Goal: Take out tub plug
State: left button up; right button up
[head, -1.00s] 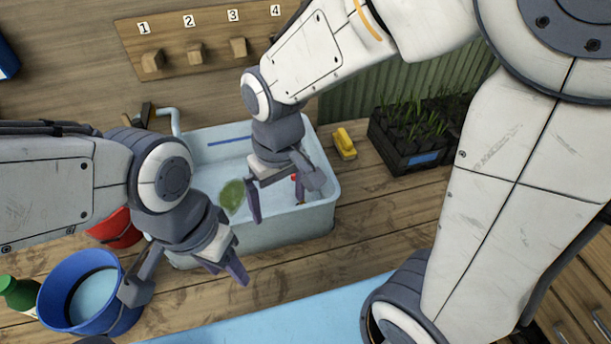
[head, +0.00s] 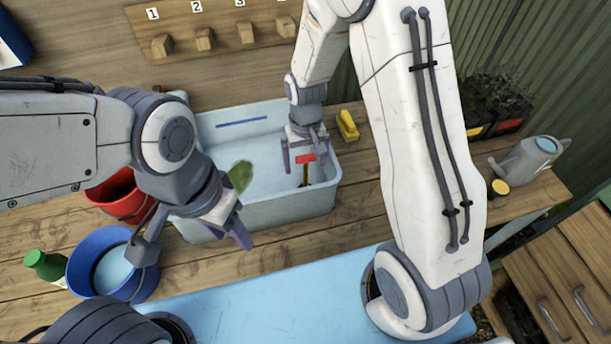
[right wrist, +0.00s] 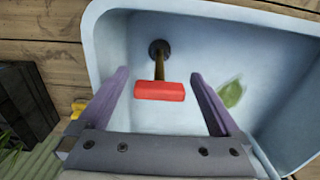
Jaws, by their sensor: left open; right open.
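The pale blue tub (head: 260,210) stands on the wooden bench and also fills much of the right wrist view (right wrist: 285,25). The plug has a red crossbar handle (head: 305,159) on a brown stem, which rises from a dark round base (right wrist: 158,47) on the tub floor. In the right wrist view the red handle (right wrist: 159,91) lies between and beyond the spread fingers. My right gripper (head: 304,155) is open and empty over the tub, close to the handle; contact cannot be told. My left gripper (head: 228,228) is open and empty near the tub's front left corner.
A green leaf (head: 240,176) is in the tub. A red bucket (head: 120,199), blue bucket (head: 146,285) and green bottle (head: 46,265) stand left. A yellow brush (head: 347,125) lies right of the tub, with a grey watering can (head: 530,158) farther right.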

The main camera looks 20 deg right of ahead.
aim_at(306, 177)
jog(key=shift+f, duration=1.35)
grip_shut()
